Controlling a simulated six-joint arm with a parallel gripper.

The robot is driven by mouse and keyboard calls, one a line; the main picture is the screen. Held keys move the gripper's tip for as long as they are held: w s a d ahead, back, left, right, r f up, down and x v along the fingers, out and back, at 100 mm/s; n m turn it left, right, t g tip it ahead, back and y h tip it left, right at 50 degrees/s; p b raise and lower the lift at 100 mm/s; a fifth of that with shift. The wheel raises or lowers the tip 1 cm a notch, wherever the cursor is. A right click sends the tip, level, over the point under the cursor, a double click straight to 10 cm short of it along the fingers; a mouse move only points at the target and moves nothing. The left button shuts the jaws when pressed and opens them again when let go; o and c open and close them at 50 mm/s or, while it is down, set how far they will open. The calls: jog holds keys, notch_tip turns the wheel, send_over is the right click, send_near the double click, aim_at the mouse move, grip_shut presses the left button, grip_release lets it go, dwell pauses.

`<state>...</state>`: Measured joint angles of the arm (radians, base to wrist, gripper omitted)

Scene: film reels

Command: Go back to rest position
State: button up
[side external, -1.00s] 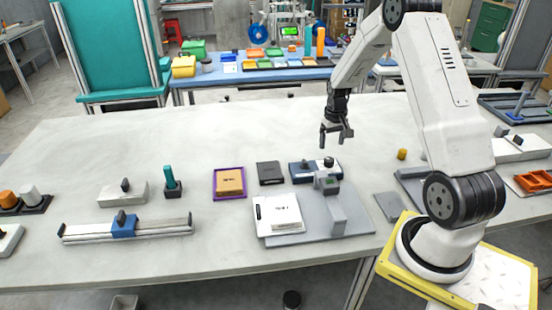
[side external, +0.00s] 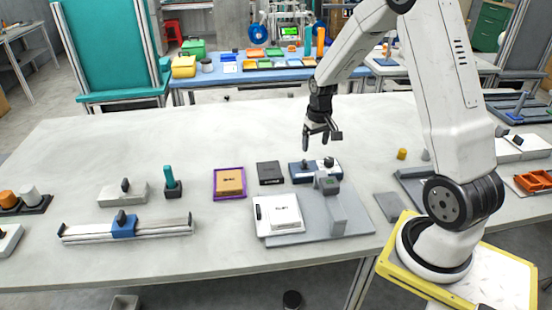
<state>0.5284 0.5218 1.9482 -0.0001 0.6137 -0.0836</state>
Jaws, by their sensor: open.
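My gripper (side external: 320,139) is open and empty. It hangs in the air above the white table (side external: 110,150), over the back part of the work area. No film reel can be made out in this view.
A purple tray (side external: 216,194) holds an orange-brown box (side external: 229,182). A black box (side external: 269,173) lies beside it. A blue slider on a rail (side external: 123,226) and a teal-handled tool (side external: 170,178) stand further left. The table's back left is clear.

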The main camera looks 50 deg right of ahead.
jog(key=s+a+r+n, duration=0.1)
jog(key=s+a, duration=0.2)
jog(key=a, duration=0.4)
jog(key=s+a+r+n+t, duration=0.1)
jog(key=s+a+n, duration=0.1)
jog(key=a, duration=0.5)
jog(key=s+a+r+n+t, duration=0.1)
jog(key=s+a+r+n, duration=0.1)
jog(key=s+a, duration=0.2)
jog(key=a, duration=0.3)
jog(key=shift+a, duration=0.3)
